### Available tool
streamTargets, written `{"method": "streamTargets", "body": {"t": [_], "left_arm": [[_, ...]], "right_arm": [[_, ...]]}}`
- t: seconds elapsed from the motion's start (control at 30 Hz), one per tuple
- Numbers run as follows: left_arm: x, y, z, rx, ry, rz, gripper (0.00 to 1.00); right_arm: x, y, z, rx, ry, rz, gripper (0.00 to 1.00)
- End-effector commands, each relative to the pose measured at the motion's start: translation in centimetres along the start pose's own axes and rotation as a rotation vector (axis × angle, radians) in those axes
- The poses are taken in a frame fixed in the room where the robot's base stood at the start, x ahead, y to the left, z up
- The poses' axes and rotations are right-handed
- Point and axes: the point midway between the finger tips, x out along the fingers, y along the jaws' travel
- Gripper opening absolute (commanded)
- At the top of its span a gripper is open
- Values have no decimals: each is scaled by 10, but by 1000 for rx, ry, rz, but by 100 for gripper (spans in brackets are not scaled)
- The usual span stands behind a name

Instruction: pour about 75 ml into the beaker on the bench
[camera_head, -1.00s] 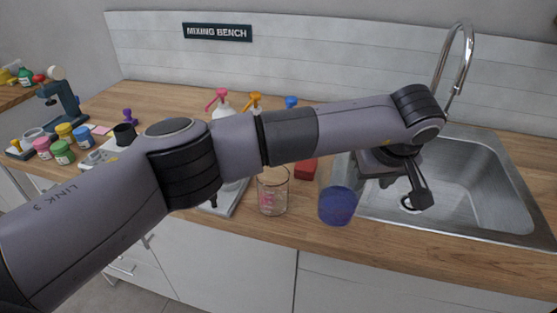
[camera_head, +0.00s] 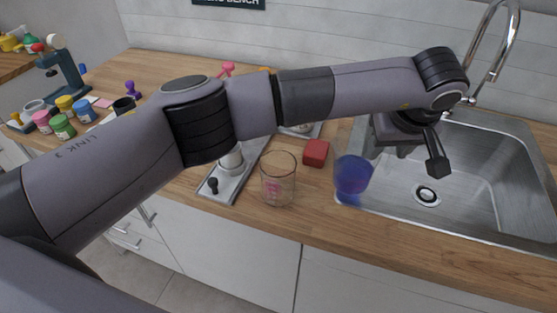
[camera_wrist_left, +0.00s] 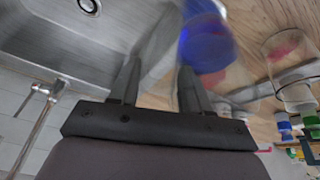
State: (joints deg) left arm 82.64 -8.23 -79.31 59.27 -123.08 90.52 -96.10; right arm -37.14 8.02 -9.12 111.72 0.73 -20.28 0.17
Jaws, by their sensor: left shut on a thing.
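The clear glass beaker (camera_head: 278,182), with a pink mark on its side, stands upright on the wooden bench and looks empty. It also shows at the right of the left wrist view (camera_wrist_left: 290,55). My left gripper (camera_head: 376,148) is shut on a clear vessel with blue liquid (camera_head: 352,178), to the right of the beaker and apart from it, by the sink's left edge. The vessel is blurred, so its exact tilt is unclear. In the left wrist view the gripper's fingers (camera_wrist_left: 158,75) reach toward the blue liquid (camera_wrist_left: 205,45). My right gripper is out of view.
A steel sink (camera_head: 470,175) with a tall faucet (camera_head: 492,50) lies right of the vessel. A red block (camera_head: 316,153) sits behind the beaker. A grey stand-like device (camera_head: 230,180) is to its left. Several coloured jars (camera_head: 62,127) stand far left. My left arm hides part of the bench.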

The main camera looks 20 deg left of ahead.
Motion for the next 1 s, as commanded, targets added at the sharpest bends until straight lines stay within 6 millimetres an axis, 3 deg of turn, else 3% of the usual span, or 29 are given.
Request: {"method": "streamTargets", "body": {"t": [0.37,0.63,0.87,1.0], "left_arm": [[-14,-17,-5,-57,1,159,0],[-11,-38,-3,-121,9,327,0],[-31,-57,-9,-176,14,466,0],[-53,-69,-17,-207,17,552,0]], "right_arm": [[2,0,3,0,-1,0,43],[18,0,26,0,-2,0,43],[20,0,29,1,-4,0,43],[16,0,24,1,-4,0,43]]}}
